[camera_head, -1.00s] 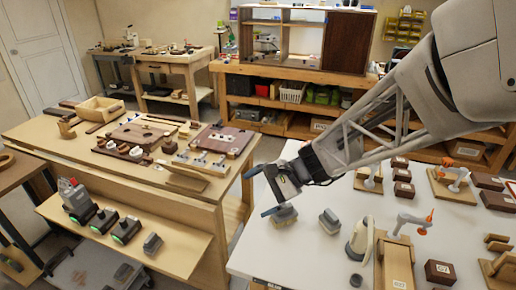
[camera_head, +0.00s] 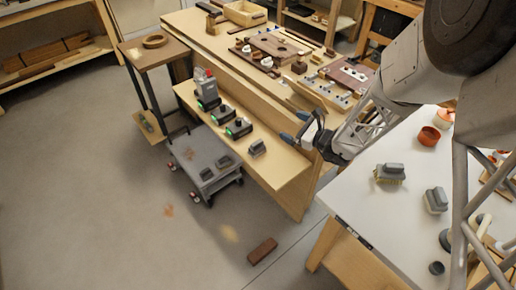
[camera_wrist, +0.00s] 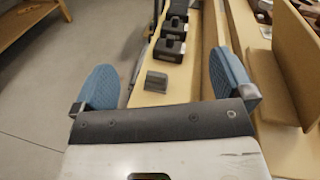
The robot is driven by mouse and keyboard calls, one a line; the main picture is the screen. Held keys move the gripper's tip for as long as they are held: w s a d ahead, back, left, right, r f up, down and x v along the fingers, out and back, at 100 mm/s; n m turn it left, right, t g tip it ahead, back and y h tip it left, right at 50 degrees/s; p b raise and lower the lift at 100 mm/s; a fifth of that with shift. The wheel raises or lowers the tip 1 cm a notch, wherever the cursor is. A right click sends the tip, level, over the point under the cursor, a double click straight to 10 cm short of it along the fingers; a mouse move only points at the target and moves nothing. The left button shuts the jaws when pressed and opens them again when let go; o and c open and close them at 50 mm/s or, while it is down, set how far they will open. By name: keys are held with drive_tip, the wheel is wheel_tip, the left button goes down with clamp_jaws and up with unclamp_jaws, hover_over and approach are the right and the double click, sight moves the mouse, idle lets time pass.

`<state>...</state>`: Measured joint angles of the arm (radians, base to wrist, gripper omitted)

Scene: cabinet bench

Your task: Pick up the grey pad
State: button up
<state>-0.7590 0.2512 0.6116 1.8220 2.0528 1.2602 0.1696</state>
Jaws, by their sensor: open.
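A small grey pad (camera_head: 257,148) with a ridged top lies at the right end of a row on the light wooden ledge. In the wrist view the grey pad (camera_wrist: 156,81) shows between my blue fingertips, farther off. My gripper (camera_head: 295,127) is open and empty, above the ledge and to the right of the pad; its spread fingers (camera_wrist: 166,80) touch nothing. Two similar grey blocks, one on a yellowish base (camera_head: 389,173) and one with a pale base (camera_head: 436,200), stand on the white table.
Several dark blocks with green lights (camera_head: 238,127) line the ledge left of the pad. A grey cart (camera_head: 205,160) stands below. The wooden bench (camera_head: 225,50) rises behind the ledge. A brown block (camera_head: 262,250) lies on open floor. The white table (camera_head: 370,215) is at the right.

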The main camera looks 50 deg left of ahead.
drive_tip(key=s+a+f+m+t, duration=0.1)
drive_tip(key=a+f+m, duration=0.1)
drive_tip(key=a+f, duration=0.2)
drive_tip(key=s+a+f+m+t+y, duration=0.1)
drive_tip(key=s+a+f+m+t, duration=0.1)
drive_tip(key=f, duration=0.7)
drive_tip(key=a+m, duration=0.1)
drive_tip(key=a, duration=0.1)
drive_tip(key=shift+a, duration=0.3)
drive_tip(key=shift+s, duration=0.1)
drive_tip(key=shift+f, duration=0.15)
approach(259, 146)
drive_tip(key=shift+s+a+f, duration=0.1)
drive_tip(key=shift+a+f, duration=0.05)
drive_tip(key=shift+a, duration=0.75)
drive_tip(key=shift+s+a+f, duration=0.1)
drive_tip(key=shift+a+f, duration=0.05)
drive_tip(key=shift+a, duration=0.8)
drive_tip(key=shift+a+r, duration=0.1)
drive_tip(key=shift+a, duration=1.1)
drive_tip(key=shift+w+a, duration=0.1)
drive_tip(key=shift+a, duration=2.4)
drive_tip(key=shift+c, duration=0.3)
